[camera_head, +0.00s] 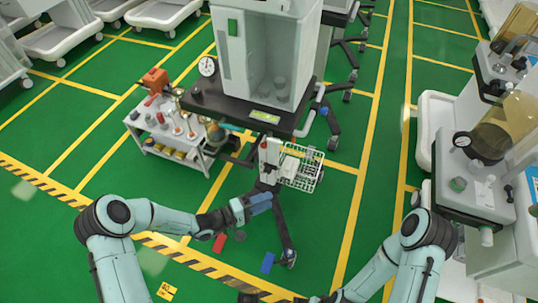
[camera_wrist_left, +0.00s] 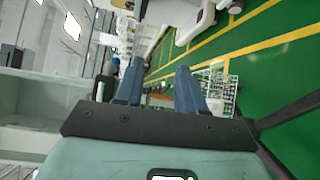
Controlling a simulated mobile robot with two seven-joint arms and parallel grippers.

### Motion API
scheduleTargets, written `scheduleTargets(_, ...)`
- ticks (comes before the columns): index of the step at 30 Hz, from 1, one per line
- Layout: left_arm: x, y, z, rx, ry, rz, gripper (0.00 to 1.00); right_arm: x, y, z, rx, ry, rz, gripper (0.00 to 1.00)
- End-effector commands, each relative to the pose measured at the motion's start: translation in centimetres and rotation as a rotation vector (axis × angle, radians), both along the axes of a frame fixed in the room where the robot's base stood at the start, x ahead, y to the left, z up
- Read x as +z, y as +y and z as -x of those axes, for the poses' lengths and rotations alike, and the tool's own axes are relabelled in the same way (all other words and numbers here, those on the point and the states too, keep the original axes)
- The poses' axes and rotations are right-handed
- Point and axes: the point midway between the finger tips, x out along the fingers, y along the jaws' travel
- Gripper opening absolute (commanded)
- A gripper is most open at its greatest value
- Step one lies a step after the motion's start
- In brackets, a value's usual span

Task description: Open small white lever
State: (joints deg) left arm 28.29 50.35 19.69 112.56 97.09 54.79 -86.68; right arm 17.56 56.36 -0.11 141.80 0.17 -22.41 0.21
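My left gripper (camera_head: 261,202) is in front of the central cart, below its worktop and in front of its white upright part (camera_head: 270,156). Its two blue fingers stand apart with nothing between them in the left wrist view (camera_wrist_left: 158,78). I cannot pick out the small white lever for certain in either view; the white upright part with a red piece on top is the nearest white fitting. My right arm (camera_head: 425,240) reaches down to the bottom edge, where only dark parts of its end show; its fingers cannot be made out.
The central cart carries a clear-fronted cabinet (camera_head: 285,65) on a dark worktop (camera_head: 215,103). A white wire basket (camera_head: 303,167) hangs right of the upright, also in the wrist view (camera_wrist_left: 214,88). A small shelf trolley (camera_head: 185,150) stands left. Another machine (camera_head: 475,185) stands right. Green floor is open between.

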Motion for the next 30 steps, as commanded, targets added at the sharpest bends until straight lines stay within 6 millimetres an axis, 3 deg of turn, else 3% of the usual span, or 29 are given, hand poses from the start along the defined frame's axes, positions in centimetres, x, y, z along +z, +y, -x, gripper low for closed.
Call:
scheduleTargets(1, 1.4, 1.4, -2.3, 0.087, -0.087, 0.032, 0.39, -0.6, 0.0, 0.1, 0.000, 0.001, 0.000, 0.43)
scheduleTargets(3, 3.4, 3.1, -4.8, 0.193, -0.190, 0.063, 0.39, -0.8, 0.0, 0.1, 0.000, 0.001, 0.000, 0.43)
scheduleTargets(6, 5.2, 4.9, -6.7, 0.292, -0.281, 0.082, 0.39, -1.0, 0.0, 0.2, -0.001, 0.001, 0.000, 0.43)
scheduleTargets(10, 6.2, 5.3, -7.8, 0.332, -0.318, 0.088, 0.39, -1.0, 0.0, 0.2, 0.000, 0.000, 0.000, 0.43)
scheduleTargets(30, 8.1, -2.3, -16.3, 0.328, -0.313, 0.088, 0.39, -0.8, 0.0, 0.2, 0.000, 0.004, 0.000, 0.43)
